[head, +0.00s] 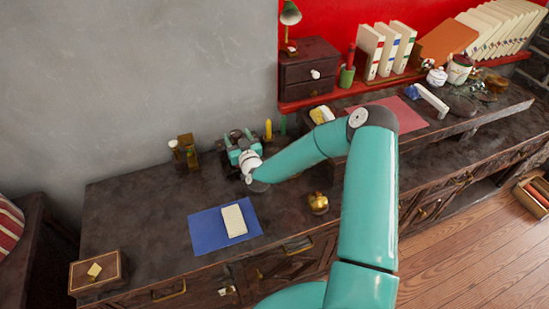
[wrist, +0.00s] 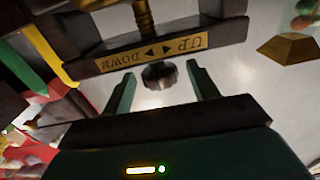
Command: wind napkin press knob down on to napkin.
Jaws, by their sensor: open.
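The napkin press (wrist: 172,44) shows in the wrist view as a dark frame with a brass screw and an upside-down UP/DOWN plate. Its dark round knob (wrist: 159,75) is below the plate, between my fingertips as seen in the picture. My gripper (wrist: 161,71) is open, one finger on each side of the knob, with visible gaps; I cannot tell the depth. In the head view my gripper (head: 242,144) is over the back of the counter and mostly hides the press. I cannot make out a napkin in the press.
A cream block (head: 234,221) lies on a blue mat (head: 205,234). A small brass pot (head: 318,203) stands to the right. A brown-and-brass object (head: 185,152) is left of my gripper, a yellow upright piece (head: 268,129) right of it. The left counter is mostly clear, with a wooden box (head: 97,272) in front.

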